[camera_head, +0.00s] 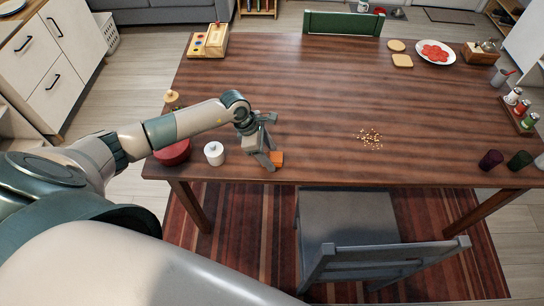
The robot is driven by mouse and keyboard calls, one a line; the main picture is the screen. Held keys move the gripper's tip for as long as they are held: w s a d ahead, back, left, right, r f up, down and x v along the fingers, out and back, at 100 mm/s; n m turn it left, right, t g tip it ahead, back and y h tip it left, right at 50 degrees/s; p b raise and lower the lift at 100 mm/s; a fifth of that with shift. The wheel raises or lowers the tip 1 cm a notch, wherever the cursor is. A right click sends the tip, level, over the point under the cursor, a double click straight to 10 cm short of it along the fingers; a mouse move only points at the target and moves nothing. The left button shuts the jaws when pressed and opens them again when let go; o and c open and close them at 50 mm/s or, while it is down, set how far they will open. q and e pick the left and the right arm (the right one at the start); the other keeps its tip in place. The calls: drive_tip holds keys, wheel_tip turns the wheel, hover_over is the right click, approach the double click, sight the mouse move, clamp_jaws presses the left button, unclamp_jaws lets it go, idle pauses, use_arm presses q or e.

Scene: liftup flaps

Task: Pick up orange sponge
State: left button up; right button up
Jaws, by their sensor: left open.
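The orange sponge (277,158) is a small block lying on the brown wooden table (330,90), near its front edge and left of the middle. My left gripper (270,160) is open and points down at the sponge, with its fingers close to the sponge's left side. One finger hides part of that side, and I cannot tell whether they touch. My right gripper is not in the picture.
A white lidded jar (214,153) and a dark red pot (173,152) stand left of the gripper. Crumbs (370,138) lie to the right. Dark cups (490,159) stand at the right. A grey chair (350,225) is at the front edge. The table's middle is clear.

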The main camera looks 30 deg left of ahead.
use_arm(q)
drive_tip(key=shift+f, duration=0.15)
idle(0.3)
drive_tip(key=c, duration=0.9)
drive_tip(key=shift+c, duration=1.1)
drive_tip(key=shift+w, duration=0.1)
